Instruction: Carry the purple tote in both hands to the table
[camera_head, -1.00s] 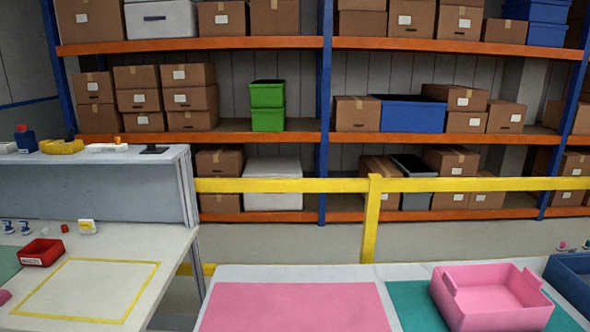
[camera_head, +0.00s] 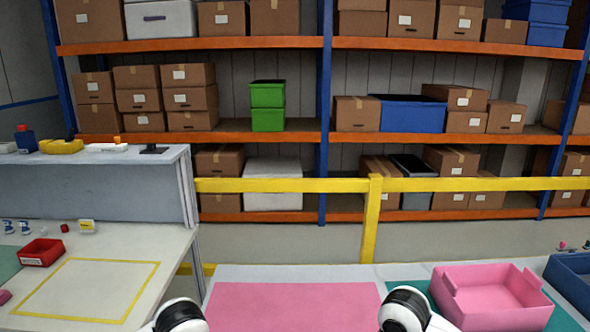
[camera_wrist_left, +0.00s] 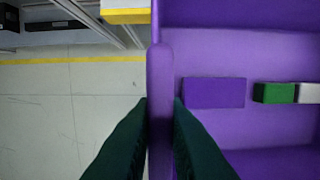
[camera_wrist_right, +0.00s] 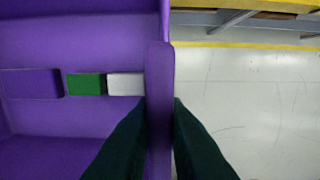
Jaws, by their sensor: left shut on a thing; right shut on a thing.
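The purple tote shows only in the two wrist views; the head view does not show it. In the left wrist view, my left gripper (camera_wrist_left: 160,125) is shut on one side wall of the purple tote (camera_wrist_left: 220,55). In the right wrist view, my right gripper (camera_wrist_right: 158,125) is shut on the opposite side wall of the tote (camera_wrist_right: 75,40). Inside the tote lie a purple block (camera_wrist_left: 214,92), a green block (camera_wrist_right: 86,84) and a white block (camera_wrist_right: 125,84) in a row. The table (camera_head: 270,272) with a pink mat (camera_head: 295,305) stands ahead in the head view.
A pink bin (camera_head: 495,300) stands on a teal mat at the table's right, beside a blue bin (camera_head: 572,280). A side table (camera_head: 50,305) with a yellow-outlined square is on the left. A yellow rail (camera_head: 280,186) and shelves stand behind. Floor shows below the tote's sides.

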